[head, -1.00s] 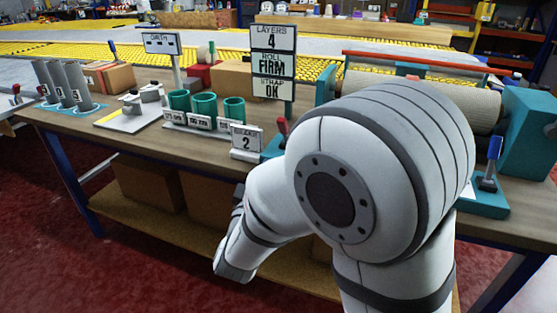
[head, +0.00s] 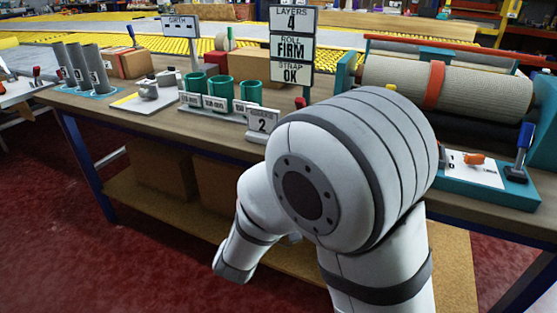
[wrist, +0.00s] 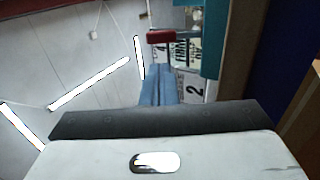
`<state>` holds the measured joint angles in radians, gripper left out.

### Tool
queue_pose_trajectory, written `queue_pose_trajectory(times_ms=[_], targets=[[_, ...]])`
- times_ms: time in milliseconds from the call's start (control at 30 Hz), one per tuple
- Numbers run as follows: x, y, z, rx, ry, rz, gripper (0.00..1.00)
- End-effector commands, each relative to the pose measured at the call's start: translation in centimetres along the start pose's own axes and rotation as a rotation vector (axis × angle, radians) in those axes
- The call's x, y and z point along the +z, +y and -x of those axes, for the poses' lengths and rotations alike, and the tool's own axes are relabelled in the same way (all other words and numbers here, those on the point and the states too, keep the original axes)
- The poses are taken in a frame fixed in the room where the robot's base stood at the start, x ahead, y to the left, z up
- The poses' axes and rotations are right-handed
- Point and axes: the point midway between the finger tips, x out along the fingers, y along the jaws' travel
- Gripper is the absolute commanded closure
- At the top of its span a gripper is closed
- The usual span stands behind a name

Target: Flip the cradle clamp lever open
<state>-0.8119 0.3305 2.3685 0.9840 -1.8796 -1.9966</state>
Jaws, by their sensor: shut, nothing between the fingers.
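A teal cradle (head: 346,72) holds a grey rolled rug (head: 398,78) with an orange strap around it. A red lever handle (head: 300,103) shows just above my arm at the cradle's left end; its lower part is hidden. It appears to be the red block (wrist: 168,36) in the wrist view, beside a teal part. A blue-handled lever (head: 523,140) stands upright on a teal base at the right. I cannot tell from labels which is the clamp lever. My gripper (wrist: 157,72) is shut and empty, pointing toward the red block with a gap visible. My arm hides it in the head view.
A sign stand reading "LAYERS 4, ROLL FIRM, STRAP OK" (head: 292,48) and a small "2" sign (head: 262,125) stand close by. Green cups (head: 222,92) and grey tubes (head: 97,66) line the bench (head: 150,118). Red floor lies open in front.

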Motion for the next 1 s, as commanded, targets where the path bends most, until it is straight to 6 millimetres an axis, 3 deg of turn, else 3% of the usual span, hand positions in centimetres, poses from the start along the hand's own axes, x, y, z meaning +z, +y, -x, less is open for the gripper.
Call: queue_pose_trajectory(times_ms=[300, 500, 700, 1000], targets=[[0.1, -0.1, -7.0, 0.003, -0.006, -0.002, 1.0], [0.1, -0.2, -9.9, 0.001, -0.003, -0.001, 1.0], [0.1, -0.1, -11.1, 0.0, -0.001, -0.001, 1.0], [0.1, 0.0, -11.2, 0.0, -0.001, 0.0, 1.0]])
